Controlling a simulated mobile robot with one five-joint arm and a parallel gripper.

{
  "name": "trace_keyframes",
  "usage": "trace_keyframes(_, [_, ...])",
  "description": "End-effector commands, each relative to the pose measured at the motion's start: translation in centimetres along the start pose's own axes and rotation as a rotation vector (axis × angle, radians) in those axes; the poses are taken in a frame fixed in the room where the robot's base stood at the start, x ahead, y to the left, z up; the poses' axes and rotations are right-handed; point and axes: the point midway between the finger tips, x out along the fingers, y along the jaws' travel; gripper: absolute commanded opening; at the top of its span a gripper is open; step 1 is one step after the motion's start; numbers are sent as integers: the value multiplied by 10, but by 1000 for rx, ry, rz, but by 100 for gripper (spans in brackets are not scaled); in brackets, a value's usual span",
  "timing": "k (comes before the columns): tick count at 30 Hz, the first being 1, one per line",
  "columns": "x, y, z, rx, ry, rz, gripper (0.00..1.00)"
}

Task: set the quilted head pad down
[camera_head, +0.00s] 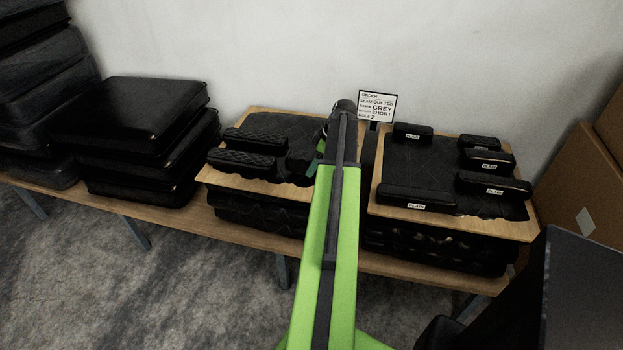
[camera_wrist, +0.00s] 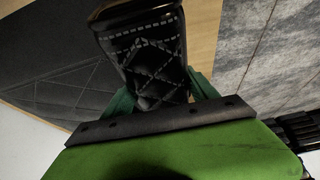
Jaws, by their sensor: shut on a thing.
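The quilted head pad (camera_wrist: 150,60) is black with pale diamond stitching and fills the upper middle of the wrist view. My gripper (camera_wrist: 160,92) is shut on it, with green fingers on both sides. Behind the pad are a dark quilted mat (camera_wrist: 60,55) and a strip of wooden board (camera_wrist: 203,35). I cannot tell whether the pad touches them. In the head view my gripper (camera_head: 317,158) is over the right part of the left board (camera_head: 215,173), and my arm hides most of the held pad. Two other quilted pads (camera_head: 256,139) (camera_head: 242,160) lie on that board's left part.
The right board (camera_head: 520,226) holds several pads labelled PLAIN (camera_head: 415,199). An order card (camera_head: 376,106) stands behind, reading quilted, grey, short, 2. Black cushions (camera_head: 140,115) are stacked left on the bench (camera_head: 180,222). Cardboard boxes (camera_head: 575,185) stand right.

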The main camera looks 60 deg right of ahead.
Motion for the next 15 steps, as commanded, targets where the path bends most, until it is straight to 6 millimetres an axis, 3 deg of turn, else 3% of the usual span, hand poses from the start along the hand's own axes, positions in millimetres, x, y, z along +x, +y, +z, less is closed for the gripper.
trace_keyframes(5, [3,0,-1,1,0,0,14])
trace_keyframes(12, [39,0,14,1,0,0,14])
trace_keyframes(15, [42,0,15,1,0,0,14])
